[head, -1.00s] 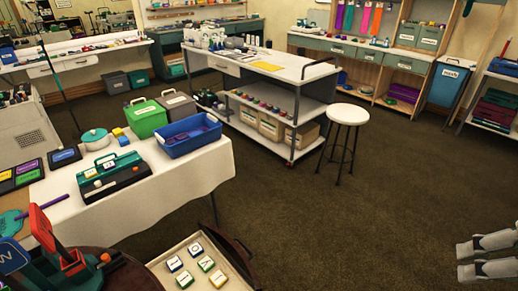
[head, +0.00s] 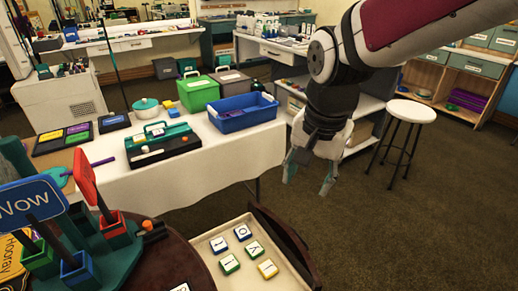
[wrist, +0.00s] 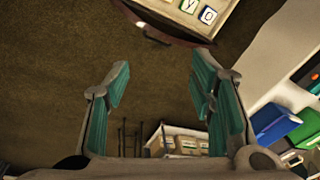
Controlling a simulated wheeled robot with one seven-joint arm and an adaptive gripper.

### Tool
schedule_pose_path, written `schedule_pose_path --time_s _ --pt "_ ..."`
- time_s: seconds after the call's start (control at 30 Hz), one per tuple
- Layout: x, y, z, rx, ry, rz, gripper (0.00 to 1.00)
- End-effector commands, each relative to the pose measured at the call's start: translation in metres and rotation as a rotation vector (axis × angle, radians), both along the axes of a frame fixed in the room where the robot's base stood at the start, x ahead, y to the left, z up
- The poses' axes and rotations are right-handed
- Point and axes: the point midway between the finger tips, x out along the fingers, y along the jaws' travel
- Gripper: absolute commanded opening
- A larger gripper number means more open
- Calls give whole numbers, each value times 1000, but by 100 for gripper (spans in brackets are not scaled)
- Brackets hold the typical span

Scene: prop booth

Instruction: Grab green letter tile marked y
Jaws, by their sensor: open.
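The green tile marked y (head: 254,248) lies face up in a shallow tray (head: 208,235) at the bottom of the head view. A blue tile marked o (head: 242,232) is just behind it. The y tile (wrist: 190,5) is cut by the top edge of the wrist view, beside the o tile (wrist: 208,15). My gripper (head: 309,178) is open and empty, fingers pointing down, above the floor behind and to the right of the tray. Its two teal-padded fingers (wrist: 160,78) are spread wide in the wrist view.
Another green tile (head: 229,264), a yellow tile (head: 267,268) and a blue tile (head: 219,244) share the tray. A dark wooden edge (head: 283,240) rises at its right. A white-clothed table with a blue bin (head: 243,114) and a stool (head: 411,111) stand behind.

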Motion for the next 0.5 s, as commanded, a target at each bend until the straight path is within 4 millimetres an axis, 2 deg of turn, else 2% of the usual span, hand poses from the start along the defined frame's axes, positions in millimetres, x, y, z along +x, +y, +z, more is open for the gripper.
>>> schedule_pose_path --time_s 0.03,0.2,0.3,0.4,0.5 --pt "19 16 -38 3 33 -37 50" --pt "55 63 -124 8 106 -190 50" --pt "67 85 -166 5 138 -264 50" --pt "73 101 -196 1 160 -320 50" --pt "76 111 -214 -2 172 -355 50"
